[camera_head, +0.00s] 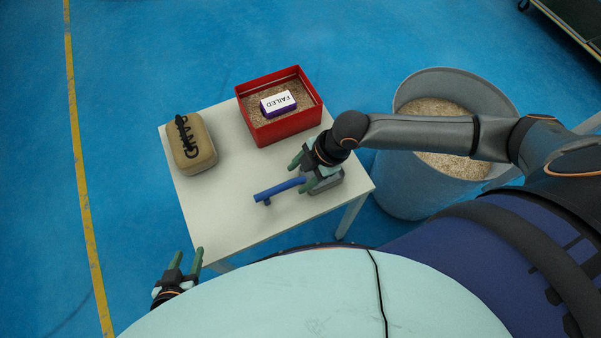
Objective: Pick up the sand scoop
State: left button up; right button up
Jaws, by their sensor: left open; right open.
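The sand scoop (278,190) lies on the white table (235,218), its blue handle pointing left and its grey scoop end at the right, partly hidden under my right gripper. My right gripper (301,174) is open over the scoop, with its fingers near where the handle meets the grey end. I cannot tell whether the fingers touch it. My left gripper (186,262) is open and empty, low beside the table's front left corner.
A red box (285,128) of sand holds a white and purple block marked FAILED (278,103). A tan case (191,146) with a dark handle stands at the table's left. A grey bin (400,189) of sand stands right of the table. Blue floor lies around.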

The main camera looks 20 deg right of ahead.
aim_at(288, 184)
jog(key=b+x, duration=0.1)
jog(key=x, duration=0.6)
jog(key=shift+w+a, duration=0.15)
jog(key=shift+a, duration=0.1)
jog(key=shift+c, duration=0.4)
grip_shut()
